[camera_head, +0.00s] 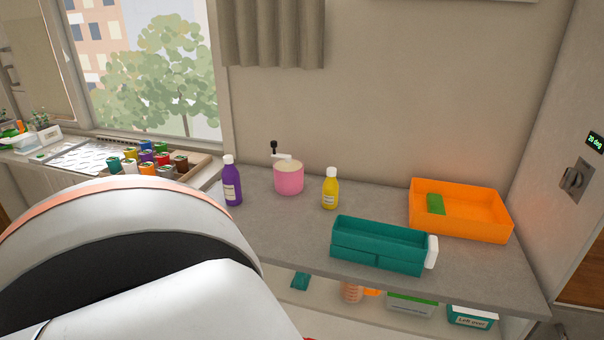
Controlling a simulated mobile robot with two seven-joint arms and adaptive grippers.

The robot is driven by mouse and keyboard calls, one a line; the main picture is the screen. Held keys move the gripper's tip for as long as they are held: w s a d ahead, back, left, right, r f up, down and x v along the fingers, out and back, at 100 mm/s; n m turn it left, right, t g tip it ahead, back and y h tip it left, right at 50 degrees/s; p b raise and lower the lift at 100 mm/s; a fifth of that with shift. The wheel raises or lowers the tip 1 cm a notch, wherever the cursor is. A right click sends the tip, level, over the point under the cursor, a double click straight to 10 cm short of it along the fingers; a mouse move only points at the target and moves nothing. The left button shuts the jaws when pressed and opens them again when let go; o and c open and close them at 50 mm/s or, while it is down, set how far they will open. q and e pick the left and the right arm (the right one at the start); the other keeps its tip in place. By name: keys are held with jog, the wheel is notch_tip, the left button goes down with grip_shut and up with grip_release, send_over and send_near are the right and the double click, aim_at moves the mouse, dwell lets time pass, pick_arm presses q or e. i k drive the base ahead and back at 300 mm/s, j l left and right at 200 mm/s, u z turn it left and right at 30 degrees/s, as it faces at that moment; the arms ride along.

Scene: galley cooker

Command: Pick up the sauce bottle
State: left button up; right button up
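Two capped bottles stand upright on the grey counter (285,225), and I cannot tell which is the sauce bottle. The purple bottle (233,188) has a white cap and a pale label, and stands near the counter's left end. The yellow bottle (330,189) has a white cap and a label, and stands right of the pink pot. Neither bottle is held. A large white link of my own arm fills the lower left and hides part of the counter's left side. Neither of my grippers is in view.
A pink pot with a crank (289,182) stands between the bottles. A teal box (378,260) sits at the front edge, and an orange tray (483,214) with a green block (435,204) at the right. Containers fill the lower shelf. Jars (147,159) stand by the window.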

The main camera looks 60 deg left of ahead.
aim_at(330, 186)
jog(key=u, duration=1.65)
jog(key=l+z, duration=0.4)
jog(key=i+l+z, duration=0.1)
jog(key=l+z, duration=0.35)
